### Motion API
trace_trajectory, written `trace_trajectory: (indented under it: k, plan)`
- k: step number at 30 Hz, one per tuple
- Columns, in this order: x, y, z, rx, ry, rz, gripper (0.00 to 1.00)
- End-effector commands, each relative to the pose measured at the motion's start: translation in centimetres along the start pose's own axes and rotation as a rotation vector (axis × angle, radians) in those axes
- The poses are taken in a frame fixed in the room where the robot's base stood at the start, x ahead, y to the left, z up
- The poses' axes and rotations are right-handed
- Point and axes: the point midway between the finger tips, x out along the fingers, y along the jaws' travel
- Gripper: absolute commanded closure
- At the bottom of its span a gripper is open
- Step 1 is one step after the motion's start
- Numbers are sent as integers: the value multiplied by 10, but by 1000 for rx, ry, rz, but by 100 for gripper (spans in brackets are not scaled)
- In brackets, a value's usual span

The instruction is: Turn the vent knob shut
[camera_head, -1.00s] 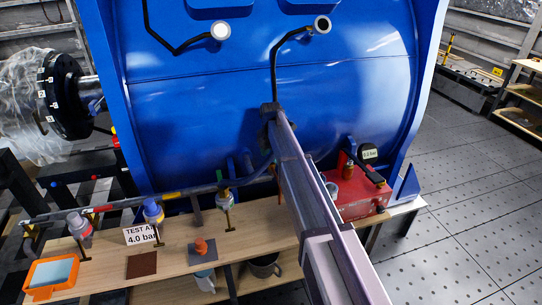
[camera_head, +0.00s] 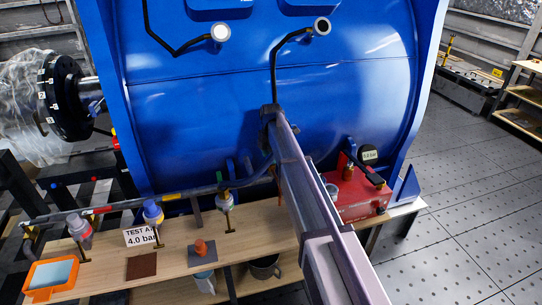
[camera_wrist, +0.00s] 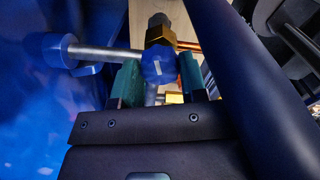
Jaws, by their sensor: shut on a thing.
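The vent knob (camera_wrist: 158,64) is a blue faceted knob with a short white mark on its face, in the upper middle of the wrist view. It sits in line with a brass fitting and pipework. My gripper (camera_wrist: 158,75) has green fingers on both sides of the knob and is shut on it. In the head view my arm reaches away toward the blue tank (camera_head: 200,110) and hides the knob and fingers. How far the knob is turned cannot be told.
A wooden bench (camera_head: 180,255) below the tank carries a pipe with blue (camera_head: 153,211) and grey (camera_head: 78,226) valves, a sign (camera_head: 140,236) reading 4.0 bar and an orange tray (camera_head: 35,295).

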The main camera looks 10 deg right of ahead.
Motion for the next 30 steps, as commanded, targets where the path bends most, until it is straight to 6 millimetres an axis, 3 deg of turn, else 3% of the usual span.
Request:
trace_trajectory:
  k: [30]
  plan:
    - [0, 0, 0, 951, 0, -1, 84]
